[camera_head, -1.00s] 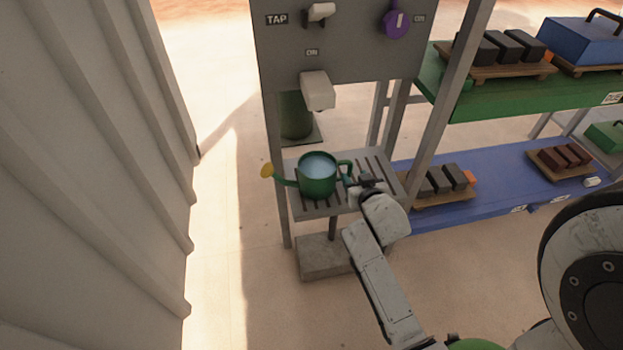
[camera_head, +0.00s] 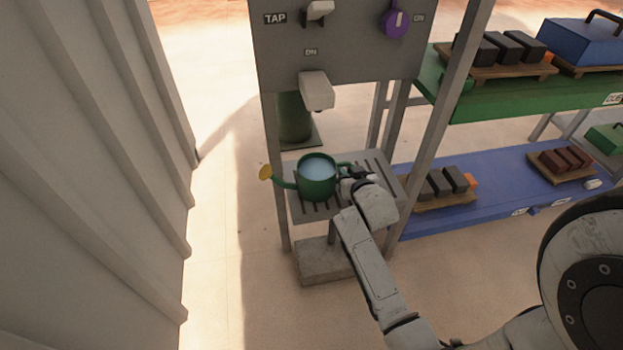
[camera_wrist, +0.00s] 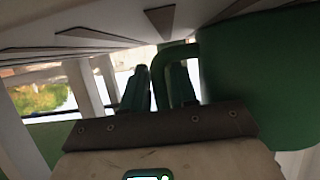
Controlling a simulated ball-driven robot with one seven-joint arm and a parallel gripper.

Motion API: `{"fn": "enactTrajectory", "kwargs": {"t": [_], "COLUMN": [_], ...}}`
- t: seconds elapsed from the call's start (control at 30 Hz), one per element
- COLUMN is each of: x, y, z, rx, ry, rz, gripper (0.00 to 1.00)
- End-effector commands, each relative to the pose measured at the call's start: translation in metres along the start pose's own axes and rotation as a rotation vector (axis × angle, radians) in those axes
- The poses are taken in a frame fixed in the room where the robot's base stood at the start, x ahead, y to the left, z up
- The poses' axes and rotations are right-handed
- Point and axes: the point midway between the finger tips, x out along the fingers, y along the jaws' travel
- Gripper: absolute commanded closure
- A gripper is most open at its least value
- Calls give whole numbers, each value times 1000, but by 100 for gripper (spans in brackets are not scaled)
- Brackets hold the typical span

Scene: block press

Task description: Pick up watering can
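The green watering can (camera_head: 317,188) stands upright on the slatted shelf under the tap, with pale water inside and its yellow rose (camera_head: 265,173) pointing left. My gripper (camera_head: 351,171) is at the can's handle on its right side. In the wrist view, my gripper's two fingers (camera_wrist: 158,88) stand close together on either side of the green handle (camera_wrist: 176,54) and look shut on it. The can's body (camera_wrist: 258,75) fills the right of that view. The lower part of the handle is hidden behind my gripper.
The slatted shelf (camera_head: 300,211) sits in a grey frame with a tap spout (camera_head: 316,91) above and a purple knob (camera_head: 395,24). A frame post (camera_head: 437,130) stands right of my arm. Blue (camera_head: 500,192) and green (camera_head: 500,101) shelves hold block trays. A corrugated wall (camera_head: 90,180) is at left.

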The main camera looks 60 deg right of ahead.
Motion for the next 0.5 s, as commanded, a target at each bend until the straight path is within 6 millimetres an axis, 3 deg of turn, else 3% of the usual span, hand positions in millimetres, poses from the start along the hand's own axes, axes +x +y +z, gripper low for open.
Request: {"fn": "enactTrajectory", "kwargs": {"t": [0.27, 0.5], "x": [0, 0], "y": [0, 0], "z": [0, 1], "rx": [0, -1], "ry": [0, -1], "rz": [0, 0], "gripper": [100, 100]}}
